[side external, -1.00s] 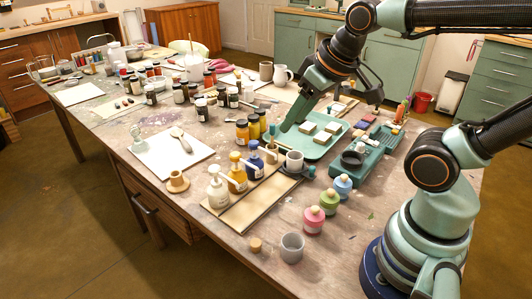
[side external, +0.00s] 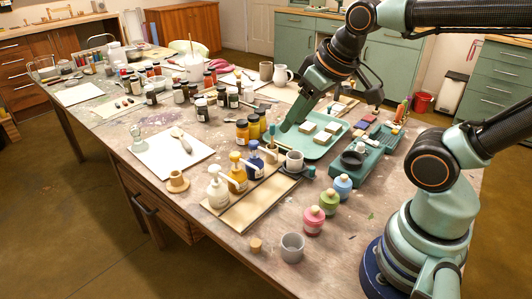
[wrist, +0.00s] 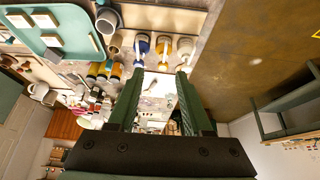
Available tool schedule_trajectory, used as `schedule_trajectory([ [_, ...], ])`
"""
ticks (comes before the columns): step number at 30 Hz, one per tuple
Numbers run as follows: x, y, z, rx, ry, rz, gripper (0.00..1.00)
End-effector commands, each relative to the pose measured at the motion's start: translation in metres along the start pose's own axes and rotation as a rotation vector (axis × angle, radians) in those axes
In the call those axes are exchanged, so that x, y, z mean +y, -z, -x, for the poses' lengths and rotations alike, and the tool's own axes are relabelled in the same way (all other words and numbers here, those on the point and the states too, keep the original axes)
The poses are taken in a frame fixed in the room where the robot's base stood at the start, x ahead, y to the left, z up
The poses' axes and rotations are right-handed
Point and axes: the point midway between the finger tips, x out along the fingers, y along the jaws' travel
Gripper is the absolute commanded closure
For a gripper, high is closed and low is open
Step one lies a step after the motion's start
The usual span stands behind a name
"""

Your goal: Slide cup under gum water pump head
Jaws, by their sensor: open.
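Three pump bottles stand in a row on a wooden board: a white one (side external: 217,192), a yellow one (side external: 237,178) and a blue one (side external: 256,165). In the wrist view the row shows at the top centre, with the blue bottle (wrist: 142,46) at its left end. A grey cup (side external: 295,161) stands upright just right of the blue bottle, apart from it; it shows at the upper left in the wrist view (wrist: 107,20). My gripper (wrist: 158,75) is open, with nothing visible between its fingers. In the side view it is partly hard to make out beyond the cup.
A second grey cup (side external: 292,247) stands near the front edge, by a small cork (side external: 256,245). Pink (side external: 314,221), green (side external: 329,201) and blue (side external: 342,186) pots stand right of the board. A teal tray (side external: 330,147) with blocks lies behind. Many jars crowd the far table.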

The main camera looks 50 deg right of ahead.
Motion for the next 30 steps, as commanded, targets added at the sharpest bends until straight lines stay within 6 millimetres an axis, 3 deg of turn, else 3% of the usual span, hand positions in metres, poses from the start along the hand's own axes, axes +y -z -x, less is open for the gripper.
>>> schedule_trajectory([
  [8,0.007,0.002,-0.004,-0.03,-0.012,-0.041,0.46],
  [16,0.06,0.007,-0.036,-0.213,-0.088,-0.328,0.46],
  [24,0.12,-0.005,-0.076,-0.393,-0.163,-0.638,0.46],
  [30,0.142,-0.015,-0.092,-0.458,-0.19,-0.754,0.46],
])
